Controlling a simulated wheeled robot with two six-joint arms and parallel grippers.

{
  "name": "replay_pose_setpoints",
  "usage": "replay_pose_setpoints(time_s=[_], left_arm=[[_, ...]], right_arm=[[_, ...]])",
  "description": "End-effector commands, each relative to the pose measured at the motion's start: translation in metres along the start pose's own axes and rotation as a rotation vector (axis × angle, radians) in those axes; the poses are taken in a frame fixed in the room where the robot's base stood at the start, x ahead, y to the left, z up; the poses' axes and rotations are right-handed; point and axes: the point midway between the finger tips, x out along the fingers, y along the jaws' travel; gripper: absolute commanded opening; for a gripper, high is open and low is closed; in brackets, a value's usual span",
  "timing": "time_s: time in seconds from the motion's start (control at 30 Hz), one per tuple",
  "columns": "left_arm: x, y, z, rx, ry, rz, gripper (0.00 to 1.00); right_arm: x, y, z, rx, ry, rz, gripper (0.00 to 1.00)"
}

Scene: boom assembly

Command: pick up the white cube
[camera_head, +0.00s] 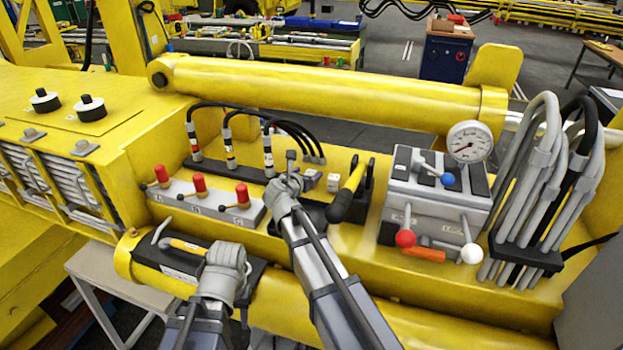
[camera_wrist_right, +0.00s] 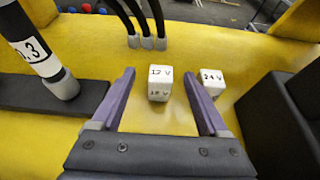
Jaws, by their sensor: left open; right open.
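Two white cubes stand on the yellow deck in the right wrist view. One cube (camera_wrist_right: 160,84), marked 12 V, sits between the purple fingers of my right gripper (camera_wrist_right: 158,75), with visible gaps on both sides. The other cube (camera_wrist_right: 212,81), marked 24 V, stands just outside the right finger. In the head view, a white cube (camera_head: 333,183) shows right of my right gripper (camera_head: 302,170), whose fingers partly hide the area beside it. My right gripper is open and empty. My left gripper (camera_head: 178,246) is open over a black tray at the lower left.
Black hoses (camera_head: 268,150) rise behind and left of the cubes. A black-and-yellow handle (camera_head: 348,190) and a grey lever box (camera_head: 440,190) stand to the right. A block with red knobs (camera_head: 205,200) lies to the left. A yellow-orange handle (camera_head: 185,246) lies by my left gripper.

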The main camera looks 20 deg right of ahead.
Motion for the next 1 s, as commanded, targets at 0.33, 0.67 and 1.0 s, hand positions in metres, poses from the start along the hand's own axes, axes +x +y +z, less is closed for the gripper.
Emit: replay_pose_setpoints(time_s=[0.33, 0.67, 1.0], left_arm=[[0.01, 0.001, -0.001, 0.005, 0.0, -0.001, 0.45], [0.031, 0.003, -0.002, 0.006, 0.001, -0.001, 0.45], [0.031, 0.003, -0.002, 0.006, 0.001, -0.001, 0.45]], right_arm=[[0.021, 0.0, -0.002, 0.0, 0.0, -0.001, 0.78], [0.065, -0.001, -0.007, 0.0, 0.0, -0.001, 0.78], [0.069, -0.002, -0.005, 0.0, 0.0, 0.0, 0.71]])
